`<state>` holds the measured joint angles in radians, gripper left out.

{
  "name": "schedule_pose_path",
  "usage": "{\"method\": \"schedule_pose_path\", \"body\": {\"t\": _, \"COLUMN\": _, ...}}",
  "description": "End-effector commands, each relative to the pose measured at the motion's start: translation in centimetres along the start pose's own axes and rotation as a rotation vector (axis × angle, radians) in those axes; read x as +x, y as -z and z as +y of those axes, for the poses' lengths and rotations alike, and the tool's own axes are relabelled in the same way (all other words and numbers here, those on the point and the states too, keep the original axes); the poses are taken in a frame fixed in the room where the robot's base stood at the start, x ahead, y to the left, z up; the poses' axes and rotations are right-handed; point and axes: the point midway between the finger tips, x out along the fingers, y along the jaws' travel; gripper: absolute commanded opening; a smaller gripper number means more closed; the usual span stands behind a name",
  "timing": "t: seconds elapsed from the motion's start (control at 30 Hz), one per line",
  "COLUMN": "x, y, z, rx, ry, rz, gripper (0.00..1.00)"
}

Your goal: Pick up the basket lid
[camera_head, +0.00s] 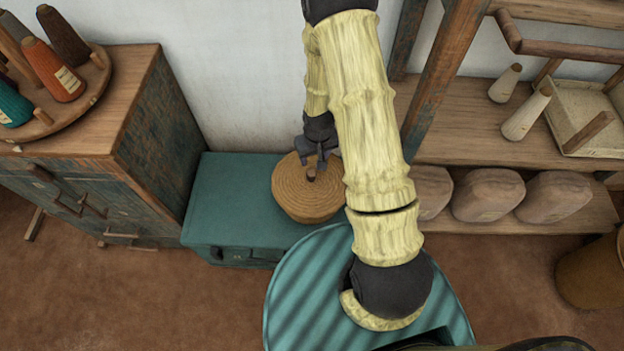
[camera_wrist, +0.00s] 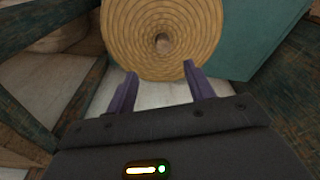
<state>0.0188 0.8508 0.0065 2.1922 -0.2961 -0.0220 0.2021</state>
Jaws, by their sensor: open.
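A round woven basket (camera_head: 308,205) with a coiled straw lid (camera_head: 290,184) sits on a teal chest. The lid has a small brown knob (camera_head: 311,173) at its centre. In the wrist view the lid (camera_wrist: 135,40) fills the top middle, with the knob (camera_wrist: 162,43) just beyond the fingers. My gripper (camera_head: 314,162) is over the basket, close to the knob. In the wrist view my gripper (camera_wrist: 160,70) is open, its two purple fingers apart with nothing held between them. I cannot tell whether the fingers touch the lid.
The teal chest (camera_head: 222,195) has free room left of the basket. A wooden cabinet (camera_head: 150,130) with a round rack of thread cones stands at left. A shelf at right holds several wrapped bundles (camera_head: 487,195) and pale cones (camera_head: 527,115). A wooden post (camera_head: 440,75) rises behind my arm.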

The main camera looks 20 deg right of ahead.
Motion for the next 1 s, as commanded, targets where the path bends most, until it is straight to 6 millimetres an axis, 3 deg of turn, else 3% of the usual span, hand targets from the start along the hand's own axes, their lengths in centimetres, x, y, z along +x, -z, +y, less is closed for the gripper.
{"method": "schedule_pose_path", "body": {"t": 0.5, "x": 7.3, "y": 0.0, "z": 0.1, "rx": 0.002, "ry": 0.000, "rz": -0.001, "gripper": 0.53}}
{"method": "schedule_pose_path", "body": {"t": 1.0, "x": 8.3, "y": 0.1, "z": 0.1, "rx": 0.002, "ry": 0.000, "rz": 0.000, "gripper": 0.53}}
